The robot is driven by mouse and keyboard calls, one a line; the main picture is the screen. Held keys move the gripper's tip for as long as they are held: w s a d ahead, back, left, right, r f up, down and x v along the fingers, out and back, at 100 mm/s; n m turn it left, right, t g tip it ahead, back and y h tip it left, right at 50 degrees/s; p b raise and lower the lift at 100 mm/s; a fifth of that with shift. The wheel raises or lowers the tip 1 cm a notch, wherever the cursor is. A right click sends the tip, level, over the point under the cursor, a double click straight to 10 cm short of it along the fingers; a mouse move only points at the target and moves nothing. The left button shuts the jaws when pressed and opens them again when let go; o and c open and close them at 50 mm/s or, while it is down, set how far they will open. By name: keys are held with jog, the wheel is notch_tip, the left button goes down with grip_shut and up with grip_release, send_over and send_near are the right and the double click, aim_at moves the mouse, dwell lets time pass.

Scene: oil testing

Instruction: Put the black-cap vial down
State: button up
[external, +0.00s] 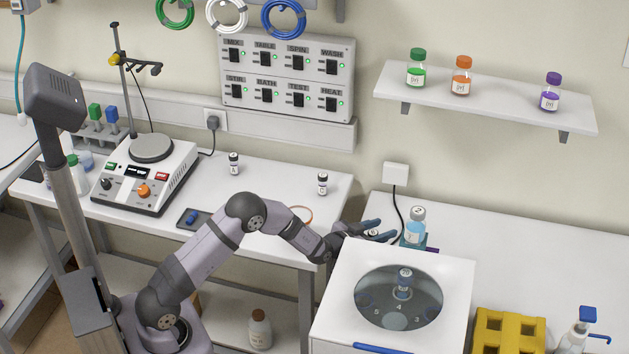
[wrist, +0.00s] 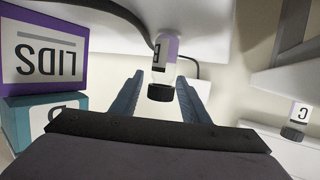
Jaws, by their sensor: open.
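My gripper (external: 372,232) is open, at the back of the white machine with the round window. In the wrist view, which looks upside down, my two open fingers (wrist: 160,84) are on either side of a clear vial (wrist: 161,52) with a black cap (wrist: 160,92). A gap shows beside it, and its base is at a white surface; I cannot tell if they touch. In the external view this vial is mostly hidden by my gripper. Two more black-cap vials stand upright on the left bench, one near the hotplate (external: 234,165) and one near its right end (external: 322,185).
A purple LIDS box (wrist: 45,45) and a teal box (wrist: 45,117) are close beside my gripper. A bottle of blue liquid (external: 415,227) stands there too. The white machine (external: 335,290) is in front, with a yellow rack (external: 510,325) to its right. The right bench behind the rack is clear.

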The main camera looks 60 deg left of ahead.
aim_at(374, 230)
jog(key=shift+s+d, duration=0.1)
jog(key=shift+s, duration=0.35)
jog(key=shift+s+d+r+b, duration=0.15)
jog(key=shift+s+r+b, duration=0.5)
jog(key=shift+s, duration=0.1)
notch_tip(374, 230, up, 5)
jog(key=shift+f+b, duration=0.1)
jog(key=shift+b, duration=0.25)
jog(key=shift+r, duration=0.8)
